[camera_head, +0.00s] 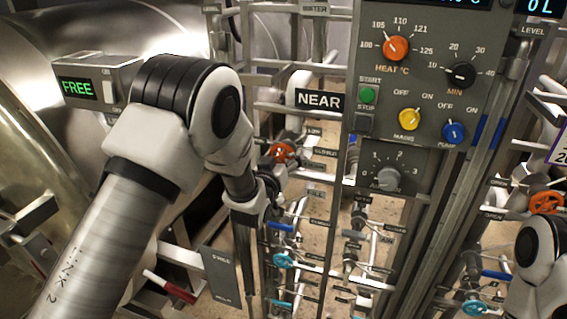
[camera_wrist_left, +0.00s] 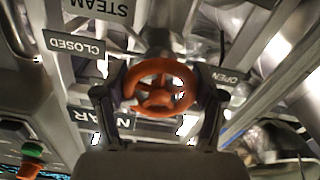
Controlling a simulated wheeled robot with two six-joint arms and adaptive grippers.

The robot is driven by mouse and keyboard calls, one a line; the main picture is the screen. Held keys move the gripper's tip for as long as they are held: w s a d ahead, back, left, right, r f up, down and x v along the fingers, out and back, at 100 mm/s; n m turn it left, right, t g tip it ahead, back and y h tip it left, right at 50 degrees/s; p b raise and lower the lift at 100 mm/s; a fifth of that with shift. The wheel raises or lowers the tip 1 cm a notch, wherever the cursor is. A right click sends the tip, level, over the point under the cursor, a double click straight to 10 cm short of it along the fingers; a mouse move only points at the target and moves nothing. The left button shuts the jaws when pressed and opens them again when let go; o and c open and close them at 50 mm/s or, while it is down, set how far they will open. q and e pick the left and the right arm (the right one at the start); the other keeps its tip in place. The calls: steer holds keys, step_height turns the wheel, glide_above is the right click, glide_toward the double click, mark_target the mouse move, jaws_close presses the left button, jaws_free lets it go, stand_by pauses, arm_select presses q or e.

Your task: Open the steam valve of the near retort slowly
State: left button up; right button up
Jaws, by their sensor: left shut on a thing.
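The steam valve is an orange-red handwheel (camera_wrist_left: 158,88) in the middle of the left wrist view. Signs reading STEAM (camera_wrist_left: 98,8), CLOSED (camera_wrist_left: 74,45) and OPEN (camera_wrist_left: 228,77) surround it. My left gripper (camera_wrist_left: 157,78) is shut on the wheel, one finger at each side of the rim. In the head view part of the orange-red wheel (camera_head: 284,152) shows just beyond my left gripper (camera_head: 272,178), whose fingers are mostly hidden by my wrist. My right arm shows at the lower right; its gripper is not visible.
The NEAR sign (camera_head: 320,99) hangs beside a grey control panel (camera_head: 425,85) with knobs. Pipes with blue and cyan handles (camera_head: 282,260) crowd below the wheel. Another orange handwheel (camera_head: 546,202) is at the right. A box reading FREE (camera_head: 78,88) is at the left.

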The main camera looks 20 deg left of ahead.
arm_select(q)
steer(key=shift+n+b, duration=0.95)
steer(key=shift+n, duration=0.75)
steer(key=shift+d+r, duration=0.1)
steer(key=o, duration=1.2)
steer(key=shift+c, duration=0.2)
steer(key=s, duration=1.2)
steer(key=shift+a, duration=0.25)
